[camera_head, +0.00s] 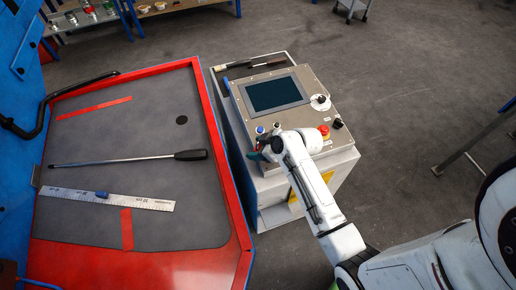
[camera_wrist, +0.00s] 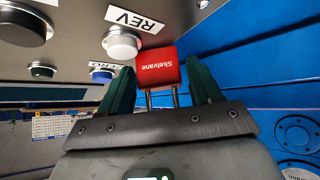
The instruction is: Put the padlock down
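The padlock (camera_wrist: 158,67) shows in the wrist view as a red block with white "Skelvane" lettering and a metal shackle turned toward my palm. It sits between the tips of the two green fingers of my gripper (camera_wrist: 160,77), which look shut on its body. In the head view my gripper (camera_head: 256,154) is at the left side of the control console (camera_head: 336,160), low by its front edge. The padlock cannot be made out there, hidden by the gripper and arm.
The console has a dark screen (camera_head: 276,93), a red button (camera_head: 324,131) and several knobs. A narrow tray (camera_head: 222,68) with tools runs along its back. To the left, a red-framed grey panel (camera_head: 215,150) holds a long bar (camera_head: 130,160) and a ruler (camera_head: 110,198).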

